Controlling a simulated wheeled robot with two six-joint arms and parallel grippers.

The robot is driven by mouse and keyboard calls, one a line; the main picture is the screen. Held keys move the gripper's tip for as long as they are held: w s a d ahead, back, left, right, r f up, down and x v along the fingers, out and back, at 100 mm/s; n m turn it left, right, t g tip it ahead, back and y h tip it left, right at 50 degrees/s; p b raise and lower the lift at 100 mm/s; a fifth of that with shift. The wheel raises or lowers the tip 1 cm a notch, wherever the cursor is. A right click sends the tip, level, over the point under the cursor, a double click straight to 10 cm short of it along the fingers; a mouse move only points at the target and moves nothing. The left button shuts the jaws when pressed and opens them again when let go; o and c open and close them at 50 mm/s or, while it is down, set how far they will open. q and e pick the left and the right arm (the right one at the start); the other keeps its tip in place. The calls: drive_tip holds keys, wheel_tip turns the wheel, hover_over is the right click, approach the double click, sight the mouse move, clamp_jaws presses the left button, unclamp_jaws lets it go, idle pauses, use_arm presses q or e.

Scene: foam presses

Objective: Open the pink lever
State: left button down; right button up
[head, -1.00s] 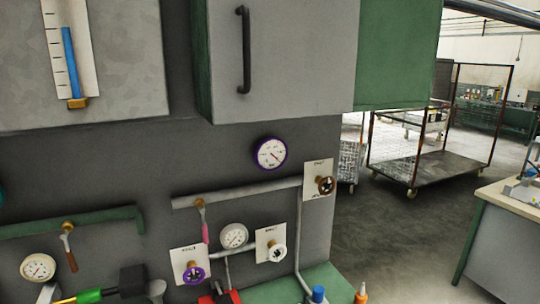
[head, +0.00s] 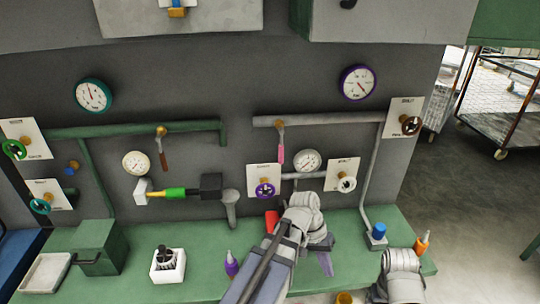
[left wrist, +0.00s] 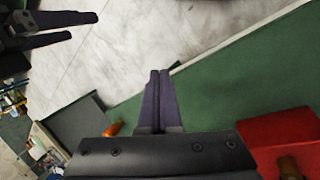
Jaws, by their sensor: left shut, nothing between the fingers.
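The pink lever (head: 281,154) hangs straight down from a brass fitting on the grey pipe (head: 325,119), right of centre in the head view. My left gripper (head: 325,264) is below it and to its right, over the green bench, apart from the lever. In the left wrist view its two purple fingers (left wrist: 158,102) are together and empty. My right arm shows at the lower right of the head view. In the left wrist view the right gripper (left wrist: 72,28) is at the top left, its fingers apart and empty. The lever is not in the wrist view.
A brown lever (head: 163,155) hangs from the green pipe (head: 100,131). The green bench (head: 205,287) holds a red item (left wrist: 285,135) and several bottles.

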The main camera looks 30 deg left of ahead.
sight(281, 149)
use_arm(q)
drive_tip(key=w+a+r+n+t+h, duration=0.3)
drive_tip(key=a+r, duration=0.3)
drive_tip(key=a, duration=0.3)
drive_tip(key=w+a+r+n+t+h, duration=0.3)
drive_tip(key=w+a+r+t, duration=0.15)
drive_tip(key=a, duration=0.45)
drive_tip(key=s+a+r+n+t, duration=0.1)
drive_tip(key=s+a+r+t, duration=0.1)
drive_tip(key=a+r, duration=0.3)
drive_tip(key=s+a+r+n+t+h+p, duration=0.1)
drive_tip(key=s+a+r+t, duration=0.2)
drive_tip(key=a, duration=1)
wheel_tip(281, 149, up, 3)
drive_tip(key=shift+f+n+t, duration=0.1)
drive_tip(key=shift+n+t, duration=0.2)
drive_tip(key=shift+t, duration=0.35)
drive_tip(key=shift+w, duration=0.1)
drive_tip(key=x, duration=1.4)
drive_tip(key=shift+d, duration=0.1)
